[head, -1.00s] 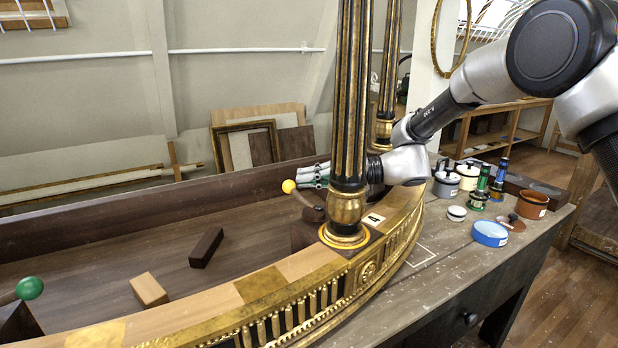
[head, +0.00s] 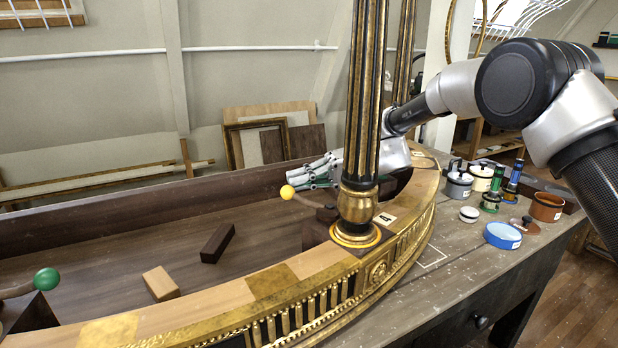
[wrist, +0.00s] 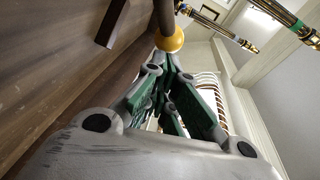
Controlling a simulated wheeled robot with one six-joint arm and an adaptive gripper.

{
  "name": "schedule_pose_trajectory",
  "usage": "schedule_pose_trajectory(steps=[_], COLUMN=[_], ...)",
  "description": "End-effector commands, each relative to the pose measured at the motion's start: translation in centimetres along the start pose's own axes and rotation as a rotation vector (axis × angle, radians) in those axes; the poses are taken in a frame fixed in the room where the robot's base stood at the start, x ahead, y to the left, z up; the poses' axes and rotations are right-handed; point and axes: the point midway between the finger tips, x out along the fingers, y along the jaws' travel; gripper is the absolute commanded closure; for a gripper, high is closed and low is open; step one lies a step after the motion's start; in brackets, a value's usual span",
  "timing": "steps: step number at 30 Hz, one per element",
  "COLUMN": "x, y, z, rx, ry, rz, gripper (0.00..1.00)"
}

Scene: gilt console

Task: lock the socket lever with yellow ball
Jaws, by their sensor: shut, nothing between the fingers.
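The yellow ball (head: 287,192) tops a curved lever inside the console frame, left of the front black-and-gold column (head: 360,120). The lever leans left from a dark pivot (head: 327,214) by the column's foot. My gripper (head: 291,178) reaches in from the right behind the column, which hides part of it. Its green-padded fingers are shut and empty, with their tips just above and close to the ball. The wrist view shows the ball (wrist: 168,38) just beyond the fingertips (wrist: 166,66). I cannot tell whether they touch.
A green ball (head: 47,279) on another lever stands at far left. A dark block (head: 217,243) and a light block (head: 161,283) lie inside the frame. Pots and a blue tin (head: 503,235) stand on the bench at right.

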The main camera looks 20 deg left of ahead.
Motion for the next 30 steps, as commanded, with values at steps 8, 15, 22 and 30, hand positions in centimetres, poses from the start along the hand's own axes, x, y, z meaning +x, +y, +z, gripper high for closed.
schedule_pose_trajectory(steps=[8, 15, 22, 30], x=[2.5, 4.0, 5.1, 5.7], y=[-0.4, -1.0, -1.2, -1.6], z=[1.3, 3.0, 4.5, 6.1], rx=[-0.016, -0.018, -0.037, -0.060], ry=[-0.114, -0.132, -0.265, -0.432], rz=[-0.016, -0.019, -0.037, -0.060], gripper=[1.00, 1.00, 1.00, 1.00])
